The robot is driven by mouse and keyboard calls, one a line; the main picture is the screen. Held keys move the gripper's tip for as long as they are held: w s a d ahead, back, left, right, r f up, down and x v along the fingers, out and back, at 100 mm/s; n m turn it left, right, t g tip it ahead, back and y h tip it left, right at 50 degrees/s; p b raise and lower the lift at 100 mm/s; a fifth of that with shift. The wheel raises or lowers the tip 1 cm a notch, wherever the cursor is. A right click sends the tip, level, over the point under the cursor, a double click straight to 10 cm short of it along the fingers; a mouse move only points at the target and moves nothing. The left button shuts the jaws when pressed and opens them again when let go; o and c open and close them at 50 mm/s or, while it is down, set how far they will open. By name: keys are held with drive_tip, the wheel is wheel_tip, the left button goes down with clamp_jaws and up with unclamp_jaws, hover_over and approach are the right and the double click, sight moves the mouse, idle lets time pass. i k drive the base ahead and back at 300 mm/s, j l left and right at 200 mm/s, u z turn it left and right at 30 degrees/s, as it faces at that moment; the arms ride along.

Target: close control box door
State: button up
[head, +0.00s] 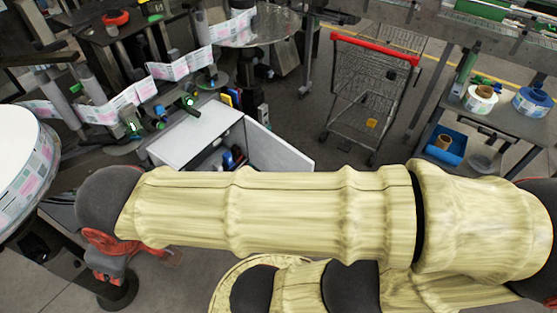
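The control box (197,131) is a pale grey cabinet left of centre, under the labeller's web path. Its door (278,142) stands open, swung out to the right of the box. Dark, blue and red parts (232,158) show inside the opening. My arm, in a cream sleeve, lies across the lower picture and hides the lower part of the box and door. I cannot make out my gripper's fingers in this view, nor whether any part of my arm touches the door.
A label reel (22,170) stands at the far left, with the printed web (130,97) running above the box. A wire cart with a red handle (375,50) stands behind. A bench (519,128) with tape rolls and a blue bin (446,143) is at right. Floor between door and cart looks clear.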

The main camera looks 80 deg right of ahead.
sight(268, 152)
drive_tip(key=k+l, duration=0.15)
drive_tip(key=l, duration=0.25)
drive_tip(key=k+l, duration=0.2)
drive_tip(key=l, duration=0.2)
drive_tip(key=k+l, duration=0.15)
drive_tip(key=l, duration=0.3)
drive_tip(key=k+l, duration=0.2)
drive_tip(key=l, duration=0.2)
drive_tip(key=k+l+u, duration=0.1)
drive_tip(key=l, duration=0.3)
drive_tip(key=k+l, duration=0.25)
drive_tip(key=l, duration=0.15)
drive_tip(key=k+l, duration=0.2)
drive_tip(key=l, duration=0.2)
drive_tip(key=k+l, duration=0.2)
drive_tip(key=l, duration=0.2)
drive_tip(key=j+u, duration=0.1)
drive_tip(key=u, duration=0.3)
drive_tip(key=j+u, duration=0.1)
drive_tip(key=u, duration=0.25)
